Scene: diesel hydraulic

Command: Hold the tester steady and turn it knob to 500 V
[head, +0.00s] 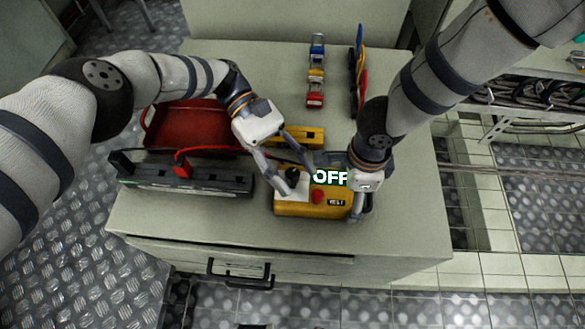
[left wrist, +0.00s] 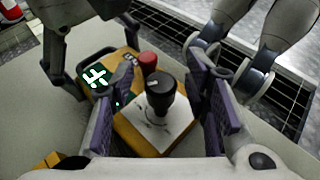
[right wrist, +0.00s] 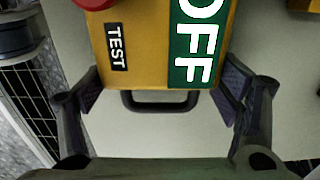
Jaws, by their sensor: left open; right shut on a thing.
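The yellow tester (head: 283,208) lies on the cabinet top, with a red button (head: 318,196), a TEST label and a green display reading OFF (head: 330,177). Its black knob (head: 292,174) stands on a white dial plate and shows closely in the left wrist view (left wrist: 160,96). My left gripper (head: 299,181) is open, its fingers on either side of the knob with gaps visible. My right gripper (head: 353,190) is shut on the tester's display end; the right wrist view shows a finger at each side (right wrist: 160,84). The dial markings are too small to read.
A red tray (head: 165,132) and a long grey box (head: 215,182) with a red clamp lie to the left. A yellow object (head: 308,137) lies behind the tester. Coloured padlocks (head: 316,72) and hanging tools or tags (head: 357,75) are at the back. The cabinet's front right is clear.

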